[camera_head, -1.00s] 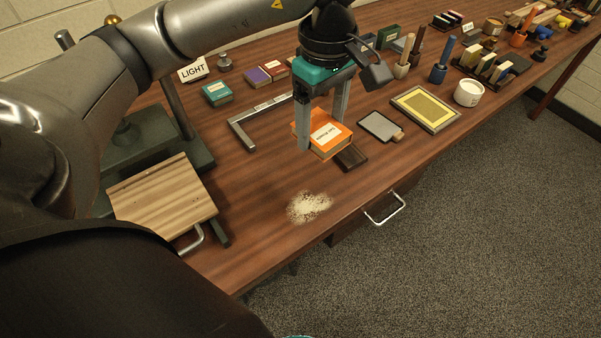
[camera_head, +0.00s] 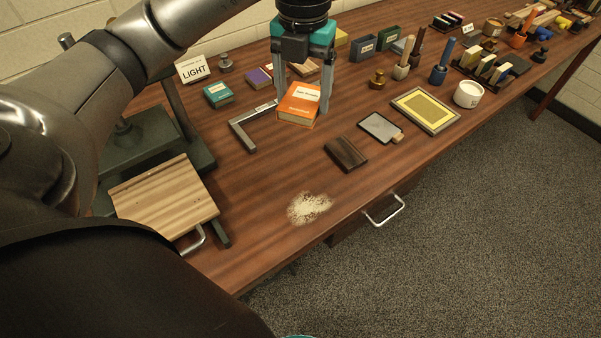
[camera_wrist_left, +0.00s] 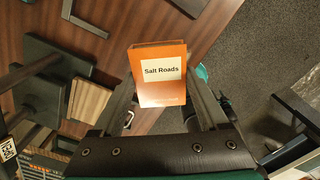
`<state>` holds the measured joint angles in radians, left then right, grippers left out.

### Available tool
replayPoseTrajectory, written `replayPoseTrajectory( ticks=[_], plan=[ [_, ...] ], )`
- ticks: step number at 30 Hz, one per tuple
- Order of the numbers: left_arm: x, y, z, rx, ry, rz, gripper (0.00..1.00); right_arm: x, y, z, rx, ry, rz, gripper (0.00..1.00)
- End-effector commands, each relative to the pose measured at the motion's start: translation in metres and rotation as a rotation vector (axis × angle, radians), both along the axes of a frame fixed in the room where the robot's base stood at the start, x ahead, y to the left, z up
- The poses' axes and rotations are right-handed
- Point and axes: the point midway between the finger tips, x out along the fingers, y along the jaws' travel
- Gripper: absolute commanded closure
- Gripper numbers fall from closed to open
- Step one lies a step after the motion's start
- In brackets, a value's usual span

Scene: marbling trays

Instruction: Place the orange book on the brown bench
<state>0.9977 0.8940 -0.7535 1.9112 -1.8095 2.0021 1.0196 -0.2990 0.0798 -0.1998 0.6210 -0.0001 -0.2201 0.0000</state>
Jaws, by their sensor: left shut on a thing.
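The orange book (camera_head: 300,104) has a white label and is gripped between the two fingers of my left gripper (camera_head: 303,101). In the left wrist view the book (camera_wrist_left: 163,90) is upright in the picture, with its "Salt Roads" label facing the camera and a grey finger on each side. The brown bench (camera_head: 265,188) is the long wooden worktop under it. The book looks held above the bench, but the gap under it is hard to judge. My right gripper is not in view.
A metal square (camera_head: 243,134) lies just left of the book. A dark brown block (camera_head: 345,153) and a grey plate (camera_head: 379,127) lie in front and right. A teal book (camera_head: 217,95) is behind left. Pale powder (camera_head: 308,207) marks the front. Bare wood lies between.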

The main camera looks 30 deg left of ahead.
Motion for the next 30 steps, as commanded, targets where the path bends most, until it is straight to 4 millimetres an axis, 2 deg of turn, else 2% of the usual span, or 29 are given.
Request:
replayPoseTrajectory(
  ticks=[3, 8, 11, 24, 30],
  plan=[
    [0.001, 0.004, 0.001, -0.001, 0.002, 0.123, 0.81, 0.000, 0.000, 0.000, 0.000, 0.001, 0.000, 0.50],
    [0.002, 0.005, -0.004, -0.001, 0.004, 0.191, 0.81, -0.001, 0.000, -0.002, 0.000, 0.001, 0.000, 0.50],
    [0.001, 0.005, -0.022, -0.002, 0.007, 0.196, 0.81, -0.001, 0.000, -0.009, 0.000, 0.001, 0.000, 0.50],
    [0.000, 0.005, -0.133, 0.000, 0.007, 0.193, 0.81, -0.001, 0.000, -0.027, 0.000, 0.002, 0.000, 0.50],
    [0.002, 0.005, -0.155, -0.001, 0.003, 0.193, 0.81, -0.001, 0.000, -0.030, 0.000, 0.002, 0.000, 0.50]
  ],
)
